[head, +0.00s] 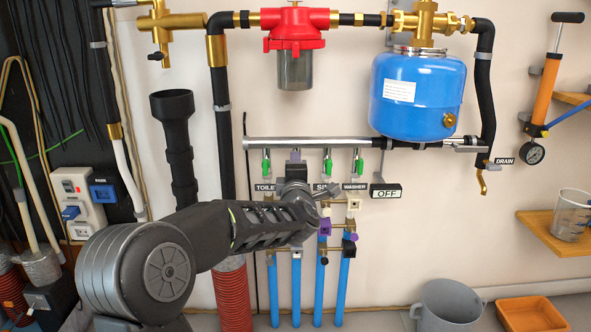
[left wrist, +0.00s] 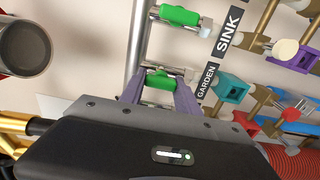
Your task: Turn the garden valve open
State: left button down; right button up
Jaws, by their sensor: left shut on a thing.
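The garden valve has a green handle (left wrist: 160,82) on a short branch of the chrome manifold pipe, next to the GARDEN label (left wrist: 207,80) in the left wrist view. My left gripper (left wrist: 160,92) is shut on this handle, with a purple finger on either side of it. In the head view my left gripper (head: 296,165) covers the garden valve and its label. The handle's exact angle is partly hidden by the fingers. My right gripper is not in view.
Green-handled toilet (head: 266,162), sink (head: 327,164) and washer (head: 358,163) valves stand close on both sides. An OFF sign (head: 386,191) and a blue tank (head: 417,95) are to the right. Blue pipes (head: 321,280) run below. A grey bucket (head: 447,305) stands lower right.

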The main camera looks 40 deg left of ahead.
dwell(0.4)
pick_arm(q)
jog(key=c, duration=0.9)
grip_release()
jog(key=shift+s, duration=0.1)
jog(key=p+v, duration=0.2)
jog(key=v, duration=0.5)
jog(key=shift+s+d, duration=0.2)
jog(key=shift+d, duration=0.05)
